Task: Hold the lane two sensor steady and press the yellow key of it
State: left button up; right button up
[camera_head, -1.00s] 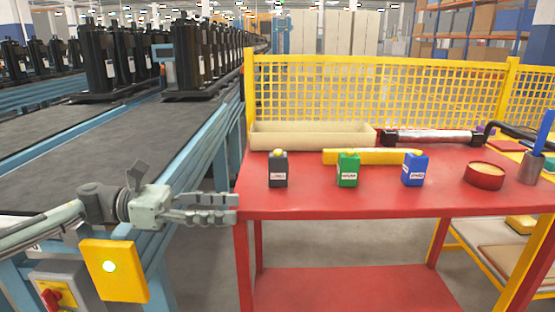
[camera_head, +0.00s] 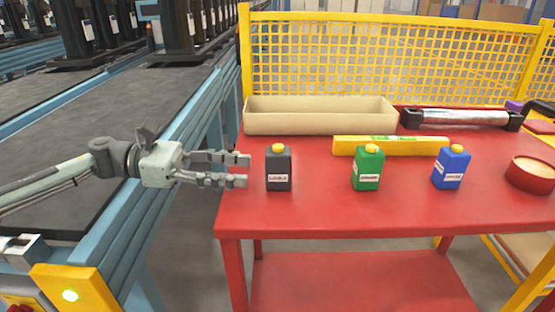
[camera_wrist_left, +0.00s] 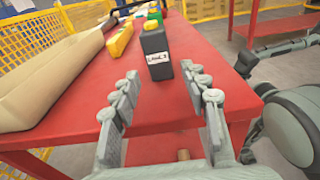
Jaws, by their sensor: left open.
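Three small box-shaped sensors with yellow tops stand upright in a row on the red table (camera_head: 300,215): a black one (camera_head: 279,170), a green one (camera_head: 368,170) and a blue one (camera_head: 451,169). Each has a white label. In the left wrist view the black sensor (camera_wrist_left: 156,48) has a label starting with "LANE"; its number is hard to read. My left gripper (camera_head: 248,171) is open and empty, just left of the black sensor, fingers pointing at it. In the left wrist view the open fingers (camera_wrist_left: 160,95) show the sensor ahead, between and beyond their tips.
A long beige tray (camera_head: 320,123) and a yellow bar-like box (camera_head: 390,146) lie behind the sensors. A silver-and-black cylinder (camera_head: 462,118) and a red round tub (camera_head: 532,174) are at the right. A yellow mesh fence (camera_head: 380,60) closes the back. The table front is clear.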

aim_at(271, 173)
pick_arm(q)
jog(key=d+p, duration=0.1)
jog(key=d, duration=0.1)
jog(key=shift+d, duration=0.4)
jog(key=shift+d+f+b, duration=0.2)
jog(key=shift+d+b, duration=0.05)
jog(key=shift+d, duration=0.35)
jog(key=shift+d+f+b, duration=0.15)
jog(key=shift+d+b, duration=0.1)
jog(key=shift+d, duration=1.2)
pick_arm(e)
jog(key=shift+f, duration=0.15)
pick_arm(q)
jog(key=c, duration=0.7)
